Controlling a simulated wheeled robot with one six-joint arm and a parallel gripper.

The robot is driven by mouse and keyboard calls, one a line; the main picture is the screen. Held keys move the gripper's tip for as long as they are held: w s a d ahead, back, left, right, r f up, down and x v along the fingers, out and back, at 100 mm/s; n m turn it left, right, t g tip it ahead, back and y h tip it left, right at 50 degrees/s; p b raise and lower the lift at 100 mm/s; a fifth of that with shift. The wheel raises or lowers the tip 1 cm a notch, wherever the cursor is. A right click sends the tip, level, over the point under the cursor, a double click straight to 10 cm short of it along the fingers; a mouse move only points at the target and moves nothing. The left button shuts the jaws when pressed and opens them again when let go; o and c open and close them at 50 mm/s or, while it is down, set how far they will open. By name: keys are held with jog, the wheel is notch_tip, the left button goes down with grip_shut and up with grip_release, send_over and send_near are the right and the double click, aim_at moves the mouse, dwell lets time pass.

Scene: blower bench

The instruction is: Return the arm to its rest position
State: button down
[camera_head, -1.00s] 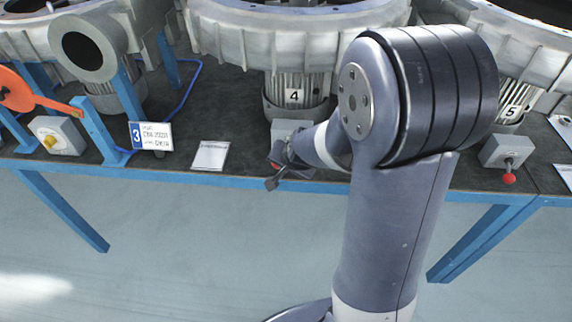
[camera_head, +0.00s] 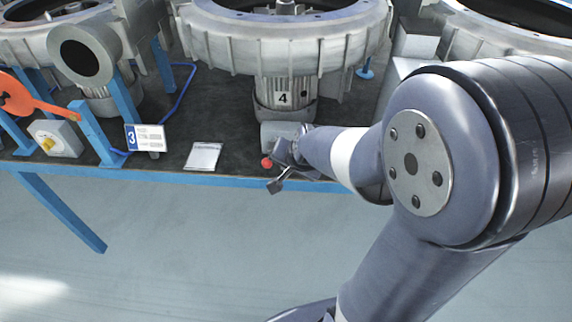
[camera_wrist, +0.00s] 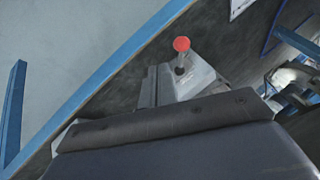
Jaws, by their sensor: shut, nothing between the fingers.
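My gripper (camera_head: 282,172) is at the front edge of the bench, close to the grey switch box (camera_head: 283,133) below blower 4 (camera_head: 283,99). The box's lever with its red knob (camera_head: 267,163) shows just left of my gripper, and I cannot tell whether they touch. In the wrist view, the red knob (camera_wrist: 181,44) stands up from the grey box (camera_wrist: 197,78), just past my gripper (camera_wrist: 150,88). My fingers are shut and hold nothing. My arm covers the right part of the head view.
The blue bench edge (camera_head: 225,181) runs across the picture. The floor (camera_head: 200,250) in front is clear.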

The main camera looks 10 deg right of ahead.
jog(key=shift+v, duration=1.25)
jog(key=shift+a, duration=0.15)
